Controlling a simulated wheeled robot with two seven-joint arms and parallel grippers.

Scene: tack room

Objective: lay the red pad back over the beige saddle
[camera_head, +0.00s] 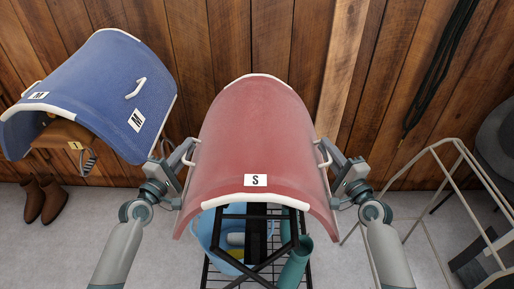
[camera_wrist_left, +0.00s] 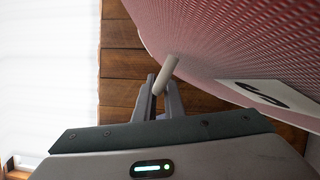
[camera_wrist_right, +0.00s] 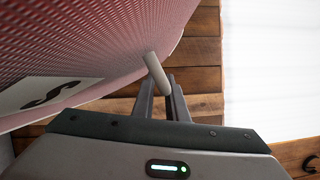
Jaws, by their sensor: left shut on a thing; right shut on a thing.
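The red pad (camera_head: 255,125) is an arched sheet with white edging and an "S" label, in the middle of the head view. My left gripper (camera_head: 188,157) is shut on the pad's white left handle (camera_wrist_left: 165,75). My right gripper (camera_head: 328,160) is shut on the white right handle (camera_wrist_right: 157,74). The pad hangs arched between both grippers, over a black rack (camera_head: 247,215). I see no beige saddle; the pad hides whatever is directly behind and beneath its arch. In the wrist views the pad (camera_wrist_left: 240,45) also shows close by (camera_wrist_right: 80,45).
A blue pad (camera_head: 95,90) lies over a brown saddle (camera_head: 70,140) at the left. A blue tub (camera_head: 208,228) and a teal roll (camera_head: 295,265) are at the rack. Brown boots (camera_head: 45,198) stand at the left. A pale metal frame (camera_head: 412,165) stands at the right.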

